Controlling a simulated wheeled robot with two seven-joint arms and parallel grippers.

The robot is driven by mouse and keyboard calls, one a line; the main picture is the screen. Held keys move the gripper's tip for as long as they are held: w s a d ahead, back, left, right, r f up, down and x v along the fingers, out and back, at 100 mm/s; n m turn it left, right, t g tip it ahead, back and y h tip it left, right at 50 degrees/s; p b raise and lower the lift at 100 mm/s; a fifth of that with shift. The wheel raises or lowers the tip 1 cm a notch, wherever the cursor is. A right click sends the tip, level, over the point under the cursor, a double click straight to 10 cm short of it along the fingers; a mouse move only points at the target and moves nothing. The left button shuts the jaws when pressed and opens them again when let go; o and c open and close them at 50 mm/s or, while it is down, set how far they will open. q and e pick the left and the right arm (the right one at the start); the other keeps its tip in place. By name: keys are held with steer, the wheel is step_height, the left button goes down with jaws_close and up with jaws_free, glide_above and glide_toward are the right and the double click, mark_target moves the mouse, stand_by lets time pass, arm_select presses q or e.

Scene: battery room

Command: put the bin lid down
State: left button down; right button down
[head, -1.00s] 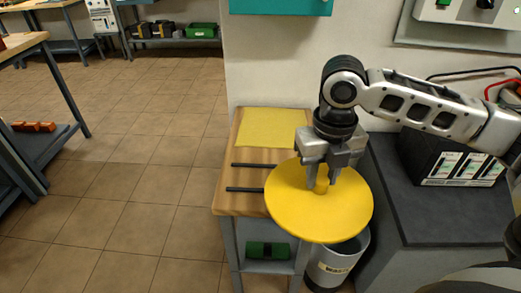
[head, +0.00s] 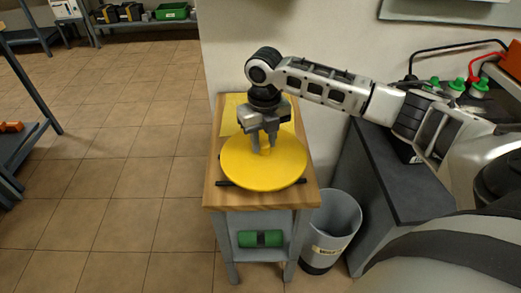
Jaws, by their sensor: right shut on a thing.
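The bin lid (head: 240,168) is a round yellow disc with a short yellow knob at its middle. It is level, over the front part of the small wooden table (head: 222,196). Dark rod ends show at its left and right edges, under it. I cannot tell whether it rests on the rods or is just above them. My right gripper (head: 266,150) points down, shut on the lid's knob. The grey bin (head: 338,215) stands open on the floor to the right of the table. My left gripper is not in view.
A yellow mat (head: 231,112) lies on the table's back part, partly hidden by the arm. A green roll-like thing (head: 260,238) is on the table's lower shelf. A dark-topped bench (head: 375,170) is at right. Tiled floor is free at left.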

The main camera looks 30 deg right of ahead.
mark_target(261, 151)
steer(key=shift+w+f, duration=0.75)
steer(key=shift+f, duration=1.6)
steer(key=shift+f, duration=0.15)
steer(key=c, duration=1.1)
jaws_free()
